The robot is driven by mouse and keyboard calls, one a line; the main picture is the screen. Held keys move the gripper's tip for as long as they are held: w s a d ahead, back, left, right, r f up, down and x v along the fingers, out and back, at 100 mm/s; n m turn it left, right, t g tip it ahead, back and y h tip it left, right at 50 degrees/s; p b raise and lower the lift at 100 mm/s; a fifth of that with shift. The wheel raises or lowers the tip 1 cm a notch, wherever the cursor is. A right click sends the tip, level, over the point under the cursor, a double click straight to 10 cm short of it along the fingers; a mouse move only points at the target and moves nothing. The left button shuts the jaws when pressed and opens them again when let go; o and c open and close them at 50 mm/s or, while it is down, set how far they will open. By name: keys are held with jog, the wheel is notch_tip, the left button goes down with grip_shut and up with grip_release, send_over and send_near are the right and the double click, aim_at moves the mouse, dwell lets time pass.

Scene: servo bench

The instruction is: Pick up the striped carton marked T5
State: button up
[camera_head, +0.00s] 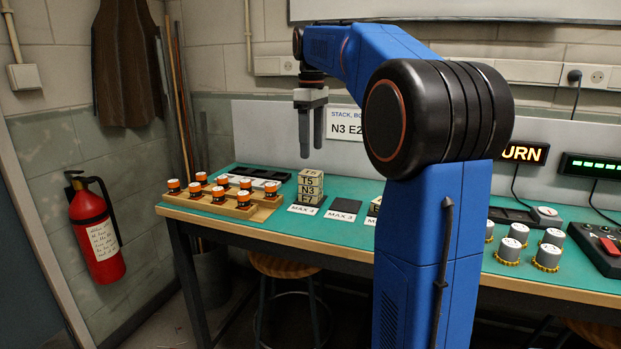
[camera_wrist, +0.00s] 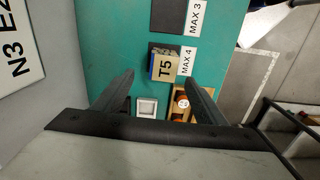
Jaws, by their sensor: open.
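The striped carton marked T5 (camera_head: 311,178) is the top one of a stack on the green bench, above cartons marked N3 (camera_head: 309,189) and E7 (camera_head: 308,198). In the wrist view the T5 carton (camera_wrist: 165,66) shows from above, beyond my fingertips and apart from them. My gripper (camera_head: 311,150) is open and empty, pointing down above the bench; in the head view it appears just above the stack. In the wrist view my gripper (camera_wrist: 163,82) has its two fingers spread on either side of the picture's middle, with the carton between and beyond them.
A MAX 4 label (camera_head: 303,210) lies in front of the stack. A dark pad (camera_head: 345,206) lies to its right. My arm hides the middle of the bench. Knobs (camera_head: 509,249) stand at the right.

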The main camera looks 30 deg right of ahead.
aim_at(311, 172)
jog(key=shift+s+a+f, duration=0.1)
jog(key=shift+a+f, duration=0.05)
jog(key=shift+f, duration=1.7)
jog(key=shift+s+a+f, duration=0.1)
jog(key=shift+a+f, duration=0.05)
jog(key=shift+f, duration=1.7)
jog(key=c, duration=1.1)
